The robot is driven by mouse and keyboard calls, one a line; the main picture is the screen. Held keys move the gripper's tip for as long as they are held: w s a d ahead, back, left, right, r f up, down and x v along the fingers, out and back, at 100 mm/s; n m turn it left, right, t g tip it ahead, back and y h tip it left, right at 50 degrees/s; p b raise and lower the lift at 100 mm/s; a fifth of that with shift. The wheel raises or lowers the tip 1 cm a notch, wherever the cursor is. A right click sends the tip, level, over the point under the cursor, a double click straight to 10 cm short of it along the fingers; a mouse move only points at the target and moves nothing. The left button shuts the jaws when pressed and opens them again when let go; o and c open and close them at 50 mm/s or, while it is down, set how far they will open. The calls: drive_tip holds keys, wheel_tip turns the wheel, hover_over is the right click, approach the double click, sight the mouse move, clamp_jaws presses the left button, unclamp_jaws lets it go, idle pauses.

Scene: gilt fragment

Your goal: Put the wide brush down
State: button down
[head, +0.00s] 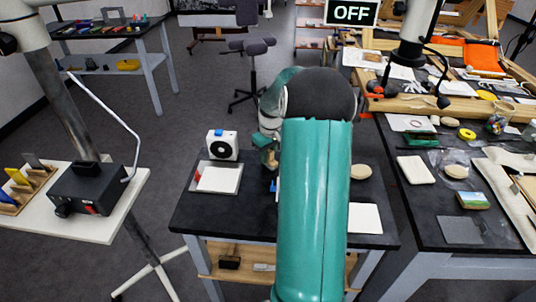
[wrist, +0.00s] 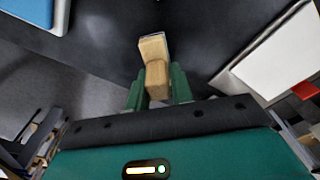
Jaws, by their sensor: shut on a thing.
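The wide brush (wrist: 155,65) shows in the wrist view as a pale wooden block. It stands out between the green fingers of my gripper (wrist: 158,90), which is shut on it. Dark table surface lies beyond the brush in that view; I cannot tell how far below it is. In the head view my teal arm covers much of the dark table (head: 205,215). My gripper (head: 269,160) is partly hidden there beside the arm, over the table, with a tan piece showing at it. The brush's bristles are not clearly visible.
A tray with a white sheet (head: 219,179) and a white device (head: 222,146) stand on the table's left. A tan round pad (head: 361,172) and a white sheet (head: 364,218) lie on the right. A cluttered workbench (head: 415,225) stands further right.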

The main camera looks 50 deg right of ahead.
sight(271, 151)
drive_tip(key=shift+f, duration=0.15)
drive_tip(key=c, duration=1.2)
unclamp_jaws()
drive_tip(key=shift+c, duration=0.2)
drive_tip(key=r, duration=0.8)
drive_tip(key=s+r, duration=0.1)
drive_tip(key=r, duration=0.3)
drive_tip(key=shift+r, duration=0.15)
drive_tip(key=shift+s, duration=0.15)
